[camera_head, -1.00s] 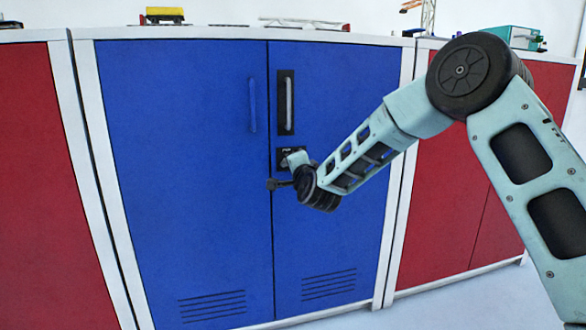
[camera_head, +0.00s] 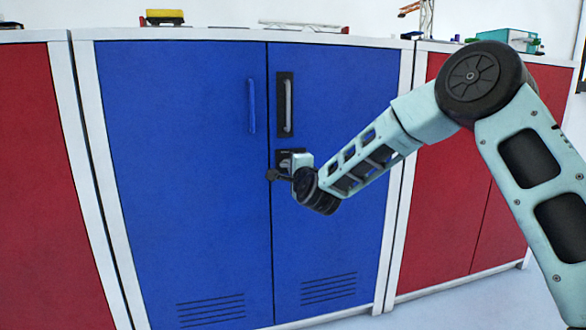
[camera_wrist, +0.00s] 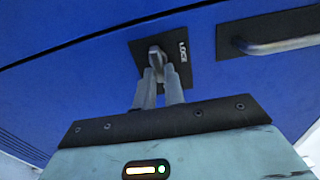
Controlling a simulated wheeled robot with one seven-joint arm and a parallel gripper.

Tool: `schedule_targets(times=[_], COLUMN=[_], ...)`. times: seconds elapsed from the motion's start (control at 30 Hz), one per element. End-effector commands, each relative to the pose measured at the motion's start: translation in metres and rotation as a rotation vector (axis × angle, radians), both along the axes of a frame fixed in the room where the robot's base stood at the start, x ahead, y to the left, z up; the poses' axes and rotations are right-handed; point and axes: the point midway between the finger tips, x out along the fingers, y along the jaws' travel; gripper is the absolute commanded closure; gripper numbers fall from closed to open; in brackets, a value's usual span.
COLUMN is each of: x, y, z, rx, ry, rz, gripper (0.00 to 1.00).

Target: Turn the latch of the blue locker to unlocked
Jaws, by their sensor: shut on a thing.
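The blue locker (camera_head: 185,190) has two doors and stands in the middle of the head view. Its latch (camera_wrist: 156,52) is a small grey knob on a dark plate (camera_wrist: 182,60) with white lettering, seen in the wrist view. In the head view the latch plate (camera_head: 283,154) sits below the door handle, and my gripper and wrist partly hide it. My gripper (camera_wrist: 157,72) is at the latch, its two fingers closed together around the knob. The fingertips cover part of the knob, so its exact turn angle is hard to tell.
A grey bar handle (camera_head: 288,105) on a black plate is just above the latch; it also shows in the wrist view (camera_wrist: 275,42). A blue handle (camera_head: 252,105) is on the left door. Red lockers (camera_head: 50,190) flank both sides. Small models stand on top.

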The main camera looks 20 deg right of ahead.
Motion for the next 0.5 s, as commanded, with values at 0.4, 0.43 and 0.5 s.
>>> schedule_targets(times=[0.4,0.43,0.5], x=[0.0001,0.0001,-0.0005], y=[-0.0006,-0.0006,-0.0004], z=[-0.0005,-0.0005,-0.0002], rx=[0.0,0.0,0.0], ry=[0.001,0.001,0.001], rz=[-0.001,-0.001,-0.001], gripper=[0.67,0.67,0.67])
